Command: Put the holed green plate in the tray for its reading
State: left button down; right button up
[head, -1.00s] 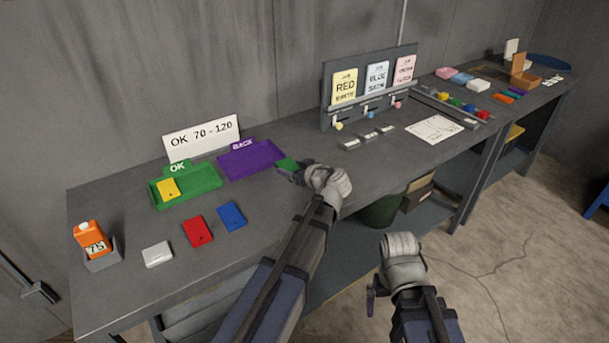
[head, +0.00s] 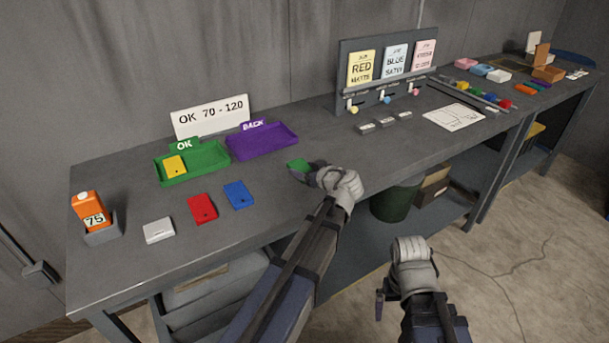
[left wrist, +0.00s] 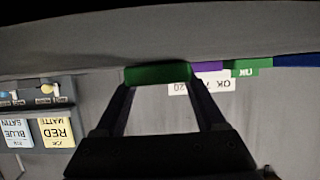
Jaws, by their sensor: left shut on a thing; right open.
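The green plate (head: 299,165) is in my left gripper (head: 314,173), which is shut on it, just right of and in front of the purple BACK tray (head: 262,150). In the left wrist view the plate (left wrist: 158,74) shows edge-on between the fingertips (left wrist: 160,88); its hole cannot be seen. The green OK tray (head: 208,172), left of the purple one, holds a yellow plate (head: 175,166). The purple tray looks empty. An orange gauge (head: 88,207) showing 75 stands at the bench's left end. My right gripper (head: 384,293) is open and empty in front of the bench.
A white plate (head: 159,230), a red plate (head: 202,208) and a blue plate (head: 238,195) lie on the bench in front of the trays. A sign (head: 210,117) reads OK 70 - 120. A rack with colour cards (head: 361,69) stands at the back, right of the trays.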

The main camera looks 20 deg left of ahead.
pick_arm(q)
jog(key=shift+r, duration=0.1)
jog(key=shift+f, duration=0.3)
grip_release()
jog(key=shift+r, duration=0.1)
jog(key=p+v, duration=0.1)
jog(key=v, duration=0.2)
jog(key=p+v, duration=0.1)
jog(key=v, duration=0.2)
jog(key=shift+d+r+p, duration=0.3)
jog(key=shift+d+r, duration=0.05)
jog(key=shift+s+d+r, duration=0.15)
jog(key=shift+s+d, duration=0.15)
jog(key=shift+d, duration=0.2)
